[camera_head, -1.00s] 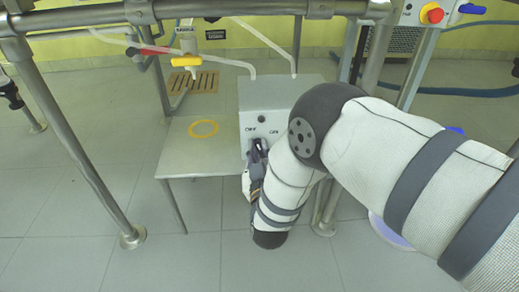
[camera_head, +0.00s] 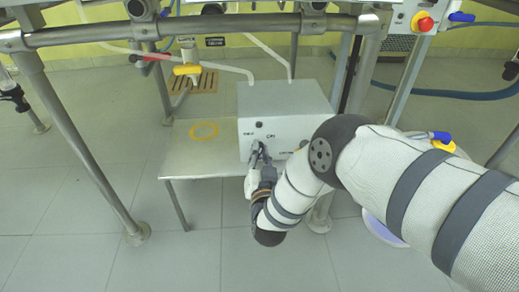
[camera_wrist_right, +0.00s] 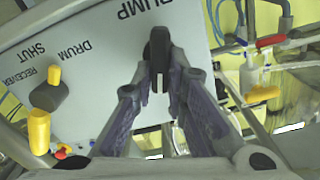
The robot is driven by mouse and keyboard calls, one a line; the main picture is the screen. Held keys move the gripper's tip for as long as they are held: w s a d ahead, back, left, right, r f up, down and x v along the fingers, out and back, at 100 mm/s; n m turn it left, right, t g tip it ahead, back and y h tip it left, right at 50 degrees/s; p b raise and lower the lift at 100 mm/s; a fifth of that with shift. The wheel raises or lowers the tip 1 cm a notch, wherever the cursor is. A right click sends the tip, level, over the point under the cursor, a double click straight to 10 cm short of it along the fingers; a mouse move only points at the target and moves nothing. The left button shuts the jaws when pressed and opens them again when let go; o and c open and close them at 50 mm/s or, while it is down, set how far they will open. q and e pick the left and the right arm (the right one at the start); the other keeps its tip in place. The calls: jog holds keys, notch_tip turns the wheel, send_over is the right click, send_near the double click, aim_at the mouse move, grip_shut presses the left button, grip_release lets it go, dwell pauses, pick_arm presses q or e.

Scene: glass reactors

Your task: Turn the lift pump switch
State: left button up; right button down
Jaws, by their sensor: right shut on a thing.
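The pump switch is a black upright knob (camera_wrist_right: 158,48) on a pale panel (camera_wrist_right: 105,50) lettered "PUMP" in the right wrist view. My right gripper (camera_wrist_right: 160,88) is shut on it, with one finger on each side of its lower part. In the head view, my right gripper (camera_head: 259,158) is at the front face of the grey control box (camera_head: 285,98), which stands on a small metal table. The fingers and wrist hide most of the switch there. My left gripper is not in view.
A yellow-tipped dark knob (camera_wrist_right: 48,92) sits on the panel near "DRUM" and "SHUT". Metal rails (camera_head: 200,32) cross above the small table (camera_head: 180,160). A yellow-handled valve (camera_head: 187,69) hangs behind it. A red button (camera_head: 425,23) is at upper right. Tiled floor at left front is clear.

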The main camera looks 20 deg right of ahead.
jog(key=shift+s+d+f+m+p, duration=0.1)
jog(key=shift+m+p, duration=0.15)
jog(key=shift+m, duration=0.65)
jog(key=shift+f+m+p, duration=0.1)
jog(key=shift+m+p, duration=0.1)
jog(key=shift+m, duration=0.7)
jog(key=c, duration=1.6)
grip_release()
jog(key=v, duration=1.2)
jog(key=shift+r, duration=0.1)
